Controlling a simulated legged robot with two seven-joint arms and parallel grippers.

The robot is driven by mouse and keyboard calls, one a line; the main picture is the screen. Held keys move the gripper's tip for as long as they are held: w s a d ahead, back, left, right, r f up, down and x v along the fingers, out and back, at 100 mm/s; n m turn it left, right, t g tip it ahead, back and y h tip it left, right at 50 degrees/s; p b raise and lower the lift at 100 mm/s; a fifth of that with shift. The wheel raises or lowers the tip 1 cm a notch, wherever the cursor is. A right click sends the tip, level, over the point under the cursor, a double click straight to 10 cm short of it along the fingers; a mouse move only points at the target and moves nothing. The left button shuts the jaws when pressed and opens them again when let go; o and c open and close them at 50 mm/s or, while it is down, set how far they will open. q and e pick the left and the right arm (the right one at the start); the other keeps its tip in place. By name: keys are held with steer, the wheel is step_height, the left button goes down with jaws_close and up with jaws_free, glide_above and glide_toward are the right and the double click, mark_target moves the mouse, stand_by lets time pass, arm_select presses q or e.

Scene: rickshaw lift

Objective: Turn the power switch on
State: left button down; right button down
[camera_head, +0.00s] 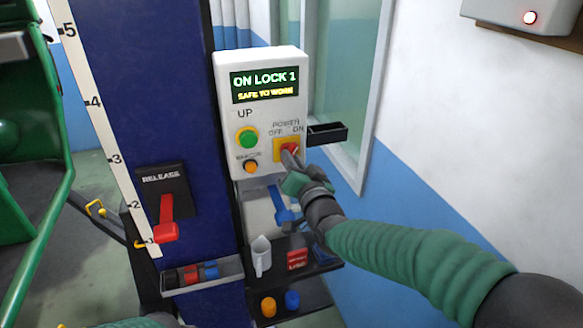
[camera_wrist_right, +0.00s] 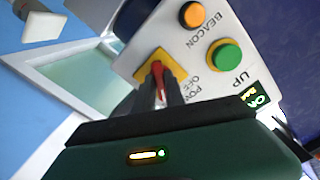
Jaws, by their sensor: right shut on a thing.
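The power switch (camera_head: 288,147) is a red knob on a yellow plate, at the lower right of a white control box (camera_head: 235,75). Labels POWER, OFF and ON are printed above it. My right gripper (camera_head: 291,160) reaches in from the lower right and is shut on the red knob. In the right wrist view the knob (camera_wrist_right: 157,72) shows between the two dark fingers. The fingers cover part of the knob, so its exact turn is hard to tell. The box display (camera_head: 264,86) is lit and reads ON LOCK 1, SAFE TO WORK. My left gripper is not in view.
A green UP button (camera_head: 247,138) and an orange beacon button (camera_head: 250,167) sit left of the switch. A red release lever (camera_head: 166,215) is on the blue column. Shelves with a white jug (camera_head: 260,255) stand below the box. A window frame is to the right.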

steer(key=shift+d+r+m+b, duration=0.15)
steer(key=shift+m+b, duration=0.15)
steer(key=shift+m, duration=0.3)
steer(key=shift+r, duration=0.1)
steer(key=c, duration=1.4)
jaws_free()
steer(key=shift+s+d, duration=0.1)
steer(key=shift+d, duration=0.05)
steer(key=b+v, duration=0.2)
steer(key=v, duration=1.4)
steer(key=shift+s, duration=0.35)
